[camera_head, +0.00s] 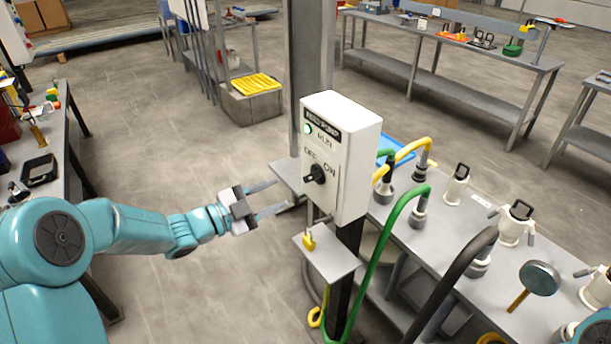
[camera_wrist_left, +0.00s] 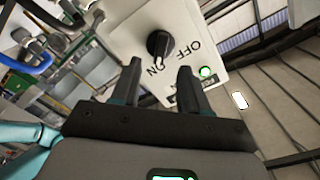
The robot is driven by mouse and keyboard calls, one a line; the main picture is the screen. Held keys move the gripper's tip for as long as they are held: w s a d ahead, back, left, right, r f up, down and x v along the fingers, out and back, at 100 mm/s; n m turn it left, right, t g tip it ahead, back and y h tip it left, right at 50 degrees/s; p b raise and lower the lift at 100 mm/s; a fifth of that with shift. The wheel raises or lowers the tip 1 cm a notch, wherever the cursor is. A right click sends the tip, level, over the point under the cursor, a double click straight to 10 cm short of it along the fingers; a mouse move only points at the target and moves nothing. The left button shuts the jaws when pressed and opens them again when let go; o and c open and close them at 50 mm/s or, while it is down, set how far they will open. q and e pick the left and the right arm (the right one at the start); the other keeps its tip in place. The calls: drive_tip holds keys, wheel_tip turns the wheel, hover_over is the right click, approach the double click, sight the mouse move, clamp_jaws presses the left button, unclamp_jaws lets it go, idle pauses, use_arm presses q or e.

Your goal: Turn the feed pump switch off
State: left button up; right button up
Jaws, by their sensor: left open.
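The feed pump box (camera_head: 350,150) is a white panel on a dark post, lettered FEED PUMP, RUN, OFF and ON. Its black rotary switch (camera_head: 316,174) sits low on the front face, and it also shows in the left wrist view (camera_wrist_left: 159,44), where its pale mark lies beside the word ON. The green RUN lamp (camera_head: 308,128) looks lit. My left gripper (camera_head: 284,194) is open and empty, in front of the panel and a little left of the switch. In the left wrist view its fingers (camera_wrist_left: 160,68) point at the panel, apart from the switch. My right gripper is out of sight.
A small shelf (camera_head: 325,262) with a yellow padlock (camera_head: 309,240) juts out below the box. Green and yellow hoses hang close by on the right.

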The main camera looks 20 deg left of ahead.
sight(307, 180)
use_arm(q)
drive_tip(key=w+d, duration=0.1)
drive_tip(key=w+d+r+p, duration=0.1)
drive_tip(key=w+d, duration=0.1)
drive_tip(key=shift+d+r, duration=0.1)
drive_tip(key=shift+r, duration=0.05)
drive_tip(key=w, duration=0.1)
drive_tip(key=w+d, duration=0.1)
drive_tip(key=w+d+f+p, duration=0.1)
drive_tip(key=shift+w+f, duration=0.1)
drive_tip(key=shift+w, duration=0.3)
drive_tip(key=shift+s+r, duration=0.35)
drive_tip(key=shift+s, duration=0.2)
drive_tip(key=shift+w+f, duration=0.15)
drive_tip(key=shift+w, duration=0.15)
drive_tip(key=shift+c, duration=0.6)
drive_tip(key=shift+w+d+f, duration=0.1)
drive_tip(key=shift+w+f, duration=0.05)
drive_tip(key=shift+w, duration=0.05)
drive_tip(key=c, duration=0.5)
clamp_jaws()
drive_tip(key=shift+s, duration=0.15)
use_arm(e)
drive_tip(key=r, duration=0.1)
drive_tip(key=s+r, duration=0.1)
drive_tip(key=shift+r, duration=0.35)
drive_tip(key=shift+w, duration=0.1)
